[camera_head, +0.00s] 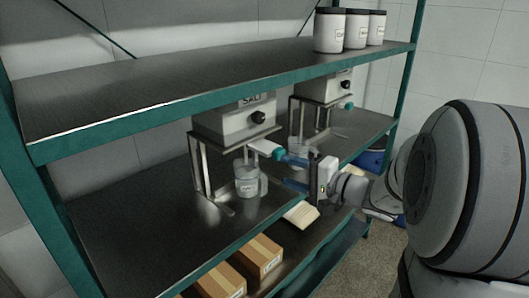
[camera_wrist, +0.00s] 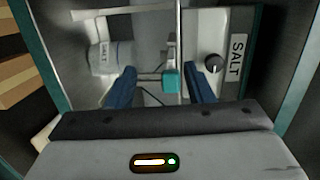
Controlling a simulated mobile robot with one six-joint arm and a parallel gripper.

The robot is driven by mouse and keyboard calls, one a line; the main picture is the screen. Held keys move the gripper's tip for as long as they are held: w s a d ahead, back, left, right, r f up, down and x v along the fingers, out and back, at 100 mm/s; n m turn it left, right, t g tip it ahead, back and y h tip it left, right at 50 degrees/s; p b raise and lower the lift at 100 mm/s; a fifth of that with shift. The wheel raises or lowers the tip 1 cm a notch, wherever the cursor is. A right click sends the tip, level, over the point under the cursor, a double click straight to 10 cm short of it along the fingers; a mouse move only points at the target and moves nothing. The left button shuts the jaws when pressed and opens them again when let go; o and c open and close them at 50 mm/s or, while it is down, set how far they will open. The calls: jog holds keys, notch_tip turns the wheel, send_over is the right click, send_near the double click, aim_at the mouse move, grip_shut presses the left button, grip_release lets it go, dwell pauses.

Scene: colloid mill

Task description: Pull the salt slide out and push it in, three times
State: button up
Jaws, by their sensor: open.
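The salt dispenser (camera_head: 235,122) is a grey box with a black knob and a SALT label, raised on a metal stand on the middle shelf. Its pale slide (camera_head: 262,146) sticks out low at the front and ends in a teal handle (camera_wrist: 171,80). My gripper (camera_head: 292,172) is open in front of the dispenser. In the wrist view the teal handle lies between its two blue fingers, with a gap on both sides. A labelled salt jug (camera_head: 247,183) stands under the dispenser, and it also shows in the wrist view (camera_wrist: 108,57).
A second dispenser (camera_head: 326,88) with a teal handle stands farther back, with another jug (camera_head: 297,150) below it. An upper shelf (camera_head: 180,82) holds white jars (camera_head: 329,32). Cardboard boxes (camera_head: 258,257) lie on the lower shelf. A green post (camera_head: 404,80) stands at the right.

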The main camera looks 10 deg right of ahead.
aim_at(279, 154)
jog(key=w, duration=0.2)
jog(key=w+a+m+t+p, duration=0.1)
jog(key=w, duration=0.2)
jog(key=w+t, duration=0.1)
jog(key=w, duration=0.2)
jog(key=shift+a+r+h+p, duration=0.25)
jog(key=shift+r+h+p, duration=0.05)
jog(key=shift+h, duration=0.1)
grip_shut()
dwell(0.3)
